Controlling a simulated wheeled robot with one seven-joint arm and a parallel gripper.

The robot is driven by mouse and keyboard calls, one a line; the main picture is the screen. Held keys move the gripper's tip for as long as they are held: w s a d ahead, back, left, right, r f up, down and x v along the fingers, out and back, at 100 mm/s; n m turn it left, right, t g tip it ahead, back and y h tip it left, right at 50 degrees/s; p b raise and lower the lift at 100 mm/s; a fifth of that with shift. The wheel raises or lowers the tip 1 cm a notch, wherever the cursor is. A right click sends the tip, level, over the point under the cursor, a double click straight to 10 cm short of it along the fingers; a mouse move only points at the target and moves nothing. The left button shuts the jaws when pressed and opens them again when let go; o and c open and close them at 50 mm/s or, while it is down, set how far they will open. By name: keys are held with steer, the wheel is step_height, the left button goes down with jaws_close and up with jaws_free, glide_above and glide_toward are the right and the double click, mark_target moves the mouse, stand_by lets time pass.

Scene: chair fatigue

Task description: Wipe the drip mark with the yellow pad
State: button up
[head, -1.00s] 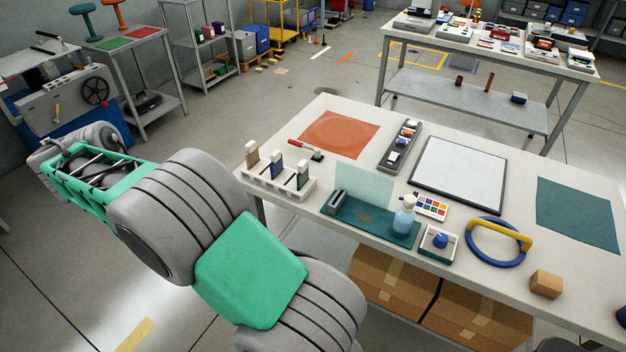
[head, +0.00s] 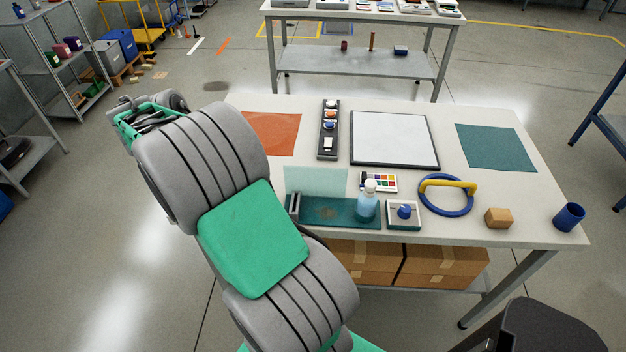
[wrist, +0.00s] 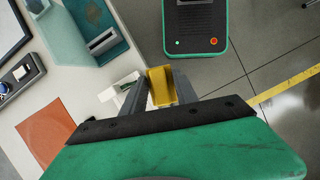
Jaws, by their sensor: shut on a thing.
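The yellow pad (wrist: 160,86) is held between the two fingers of my gripper (wrist: 160,92) in the wrist view. My gripper is shut on it, over the floor just off the table's edge. In the head view my arm hides the gripper and pad. A brownish smudge (head: 327,212), which looks like the drip mark, lies on the teal mat (head: 350,220) near the table's front edge. The mat also shows at the top of the wrist view (wrist: 112,42), apart from the pad.
A grey block (head: 294,204), a spray bottle (head: 368,202) and a clear upright panel (head: 315,180) stand on or beside the mat. A white rack (wrist: 118,92) is close to my gripper. A white tray (head: 404,224) with a blue knob sits right of the mat.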

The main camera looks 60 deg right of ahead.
steer(key=shift+n+h, duration=0.3)
steer(key=shift+n, duration=0.5)
steer(key=s+d, duration=0.3)
steer(key=d, duration=0.1)
steer(key=s+d+p, duration=0.1)
steer(key=s+d, duration=0.2)
steer(key=d, duration=0.1)
steer(key=s+d, duration=0.3)
steer(key=d, duration=0.1)
steer(key=shift+s+d+f+p, duration=0.1)
steer(key=shift+s+f+p, duration=0.1)
steer(key=shift+s+p, duration=0.1)
steer(key=s+d+f+n+p, duration=0.1)
steer(key=s+d+n, duration=0.1)
steer(key=s+d, duration=0.65)
steer(key=f+b, duration=0.2)
steer(key=s+a+f+b, duration=0.1)
steer(key=f+b, duration=0.1)
steer(key=b, duration=0.1)
steer(key=s+a+f+b, duration=0.1)
steer(key=f+b, duration=0.1)
steer(key=shift+f+b, duration=0.1)
steer(key=shift+b, duration=0.25)
steer(key=shift+f, duration=0.1)
